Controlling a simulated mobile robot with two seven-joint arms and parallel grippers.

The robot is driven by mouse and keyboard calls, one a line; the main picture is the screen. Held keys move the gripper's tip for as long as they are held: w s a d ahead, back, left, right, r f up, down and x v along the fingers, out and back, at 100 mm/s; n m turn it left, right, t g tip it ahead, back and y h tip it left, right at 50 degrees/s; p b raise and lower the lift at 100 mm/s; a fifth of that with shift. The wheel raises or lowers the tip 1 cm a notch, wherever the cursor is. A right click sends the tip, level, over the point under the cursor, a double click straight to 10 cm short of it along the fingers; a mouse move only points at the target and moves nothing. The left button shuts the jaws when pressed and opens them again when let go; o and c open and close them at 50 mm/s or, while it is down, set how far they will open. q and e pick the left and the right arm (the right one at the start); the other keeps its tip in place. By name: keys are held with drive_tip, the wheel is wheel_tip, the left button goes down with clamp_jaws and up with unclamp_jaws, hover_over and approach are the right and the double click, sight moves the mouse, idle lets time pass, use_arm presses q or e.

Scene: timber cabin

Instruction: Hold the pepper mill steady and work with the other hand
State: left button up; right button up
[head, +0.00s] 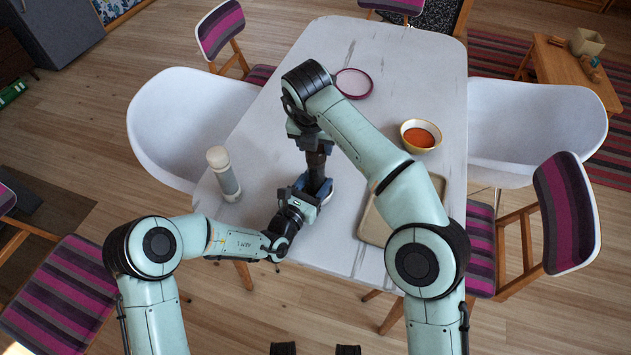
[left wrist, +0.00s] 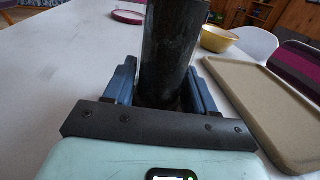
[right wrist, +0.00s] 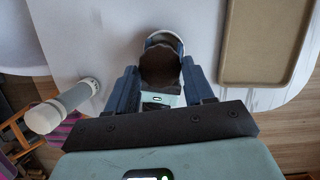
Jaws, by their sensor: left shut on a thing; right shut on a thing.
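The dark pepper mill (head: 316,166) stands near the table's front edge, between my two grippers. My left gripper (head: 317,188) is shut around its lower part from the front. In the left wrist view the mill (left wrist: 172,50) rises upright between the fingers. My right gripper (head: 312,143) comes from above and is shut on its upper part. In the right wrist view the brown top of the mill (right wrist: 160,66) shows between the fingers. The grippers and right arm hide much of the mill in the head view. A pale rounded rim (right wrist: 165,36) shows just beyond it.
A grey-white cylinder with a pale cap (head: 224,175) stands left on the white table (head: 275,120). A beige tray (head: 370,222) lies to the right, partly behind my right arm. A yellow bowl with orange-red contents (head: 421,136) and a magenta-rimmed plate (head: 353,84) are farther back.

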drive_tip(key=shift+m, duration=0.4)
drive_tip(key=shift+w+m+h, duration=0.1)
drive_tip(key=shift+m+h, duration=0.4)
drive_tip(key=shift+m, duration=1)
drive_tip(key=shift+w+a+m+g, duration=0.1)
drive_tip(key=shift+a+m+g, duration=0.1)
drive_tip(key=shift+m, duration=0.3)
drive_tip(key=shift+a+m+g, duration=0.1)
drive_tip(key=shift+m+g, duration=0.1)
drive_tip(key=shift+m, duration=0.3)
drive_tip(key=shift+d+m+h, duration=0.1)
drive_tip(key=shift+m+h, duration=0.2)
drive_tip(key=shift+d, duration=0.1)
